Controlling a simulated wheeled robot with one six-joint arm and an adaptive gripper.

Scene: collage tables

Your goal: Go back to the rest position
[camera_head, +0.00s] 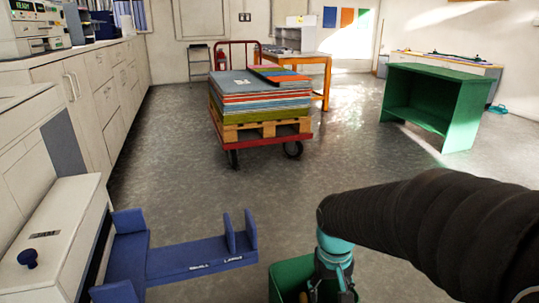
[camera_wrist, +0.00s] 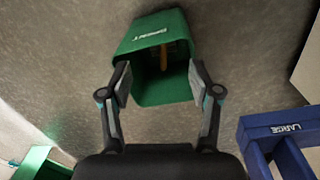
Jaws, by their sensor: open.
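My gripper (camera_wrist: 160,80) is open in the wrist view, with its two fingers apart and nothing between them. It points down over a green bin (camera_wrist: 152,36) with white lettering that I cannot read surely. A thin orange-brown thing (camera_wrist: 163,57) shows inside the bin; I cannot tell what it is. In the head view my gripper (camera_head: 331,288) is at the bottom edge, over the green bin (camera_head: 287,278), and partly hides it. My dark-sleeved arm reaches in from the right.
A blue rack (camera_head: 190,258) lettered "SMALL" and "LARGE" stands left of the bin, beside a white unit (camera_head: 60,235). A red cart (camera_head: 262,140) with stacked sheets on a pallet stands ahead. A green shelf unit (camera_head: 465,118) is at right. Grey floor between is clear.

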